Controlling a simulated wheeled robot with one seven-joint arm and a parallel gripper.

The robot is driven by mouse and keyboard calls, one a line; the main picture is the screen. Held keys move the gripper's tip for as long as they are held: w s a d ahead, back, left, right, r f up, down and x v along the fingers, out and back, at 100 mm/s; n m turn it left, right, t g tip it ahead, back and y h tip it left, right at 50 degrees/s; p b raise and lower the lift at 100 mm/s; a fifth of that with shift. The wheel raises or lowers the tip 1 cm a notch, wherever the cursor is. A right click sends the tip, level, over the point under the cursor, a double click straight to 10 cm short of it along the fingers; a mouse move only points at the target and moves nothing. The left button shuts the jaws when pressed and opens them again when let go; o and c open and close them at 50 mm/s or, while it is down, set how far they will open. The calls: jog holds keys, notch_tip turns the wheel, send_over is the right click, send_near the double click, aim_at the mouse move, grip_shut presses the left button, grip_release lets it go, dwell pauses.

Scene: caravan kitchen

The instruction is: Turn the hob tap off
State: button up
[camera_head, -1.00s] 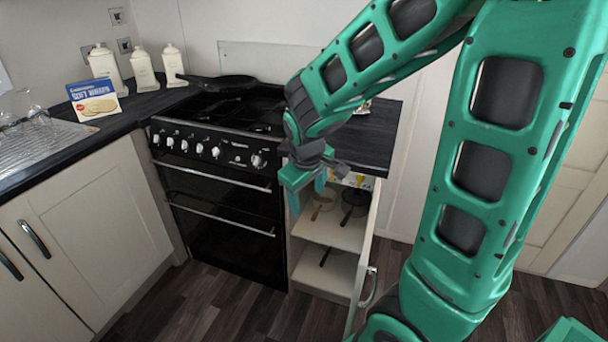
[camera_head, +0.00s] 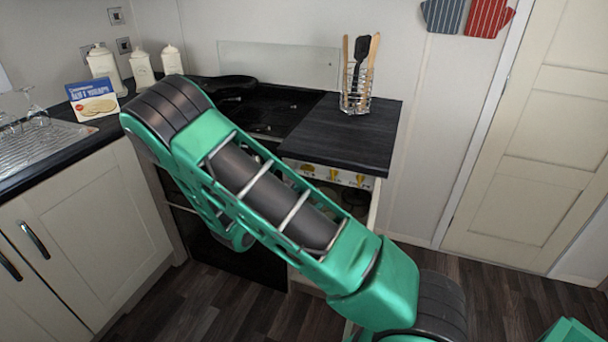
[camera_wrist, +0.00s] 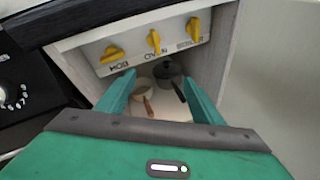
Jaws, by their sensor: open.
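Three yellow taps sit in a row on a white panel under the worktop. In the wrist view the hob tap (camera_wrist: 112,54) is at the left, its handle lying across, unlike the more upright oven tap (camera_wrist: 153,40) and boiler tap (camera_wrist: 193,27). The hob tap also shows small in the head view (camera_head: 308,168). My gripper (camera_wrist: 159,77) is open and empty, its two teal fingers spread below the taps. The left fingertip is nearest the hob tap; I see no grip on any tap. The head view does not show the gripper clearly behind my arm.
Pans (camera_wrist: 170,72) stand inside the open cupboard below the taps. The black cooker with its knobs (camera_wrist: 22,95) is on the left. The dark worktop (camera_head: 345,135) overhangs the panel and carries a utensil rack (camera_head: 356,90). Floor at the right is clear.

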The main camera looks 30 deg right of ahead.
aim_at(306, 170)
jog(key=w+a+n+t+h, duration=0.1)
jog(key=w+a+n+t, duration=0.35)
jog(key=n, duration=0.45)
jog(key=shift+t, duration=0.45)
jog(key=x, duration=1.1)
jog(key=shift+w+d+r, duration=0.2)
jog(key=shift+d+r, duration=0.05)
jog(key=c, duration=1)
